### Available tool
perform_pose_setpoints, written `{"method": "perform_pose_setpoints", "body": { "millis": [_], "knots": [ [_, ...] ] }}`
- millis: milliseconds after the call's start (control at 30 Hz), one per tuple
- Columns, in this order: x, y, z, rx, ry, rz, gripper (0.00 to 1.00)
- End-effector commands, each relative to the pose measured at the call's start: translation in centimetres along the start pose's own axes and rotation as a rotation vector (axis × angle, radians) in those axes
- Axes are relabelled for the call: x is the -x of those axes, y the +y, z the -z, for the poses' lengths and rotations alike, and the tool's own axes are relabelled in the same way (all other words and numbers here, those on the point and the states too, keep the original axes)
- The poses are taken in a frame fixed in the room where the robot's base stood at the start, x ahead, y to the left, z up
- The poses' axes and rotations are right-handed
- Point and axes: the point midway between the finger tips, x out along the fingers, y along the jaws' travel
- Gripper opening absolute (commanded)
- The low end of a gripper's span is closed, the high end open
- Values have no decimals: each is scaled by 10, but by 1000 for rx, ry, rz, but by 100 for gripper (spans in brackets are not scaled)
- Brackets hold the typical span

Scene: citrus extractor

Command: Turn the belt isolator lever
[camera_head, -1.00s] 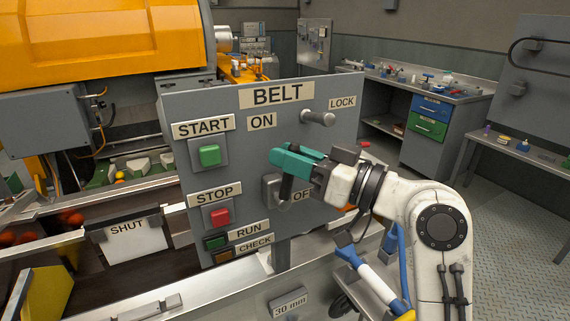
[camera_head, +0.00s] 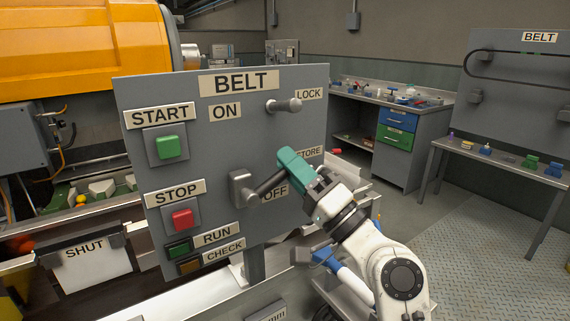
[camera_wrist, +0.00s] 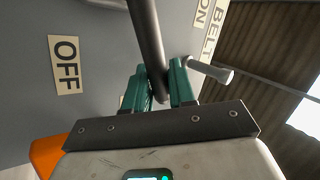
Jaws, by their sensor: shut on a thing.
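The belt isolator lever is a dark round handle (camera_head: 268,182) on a grey hub (camera_head: 241,188), low on the grey BELT panel (camera_head: 225,140). It slants up and to the right from the hub, just above the OFF label (camera_head: 275,193). My gripper (camera_head: 290,165), with teal fingers, is shut on the handle near its outer end. In the wrist view the dark handle (camera_wrist: 147,45) passes between the teal fingers (camera_wrist: 160,90). The ON label (camera_head: 225,111) is above the hub. The STORE label is partly hidden behind my gripper.
A grey peg (camera_head: 285,105) sticks out of the panel beside the LOCK label (camera_head: 308,94). The green START button (camera_head: 167,147) and red STOP button (camera_head: 182,218) are left of the lever. A workbench (camera_head: 400,105) stands behind, with open floor at right.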

Motion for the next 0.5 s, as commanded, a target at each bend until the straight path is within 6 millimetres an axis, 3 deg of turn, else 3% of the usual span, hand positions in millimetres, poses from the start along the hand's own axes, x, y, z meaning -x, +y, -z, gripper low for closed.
{"method": "perform_pose_setpoints", "body": {
  "millis": [500],
  "knots": [
    [17, 26, -5, -303, 204, -5, 0]
  ]
}}
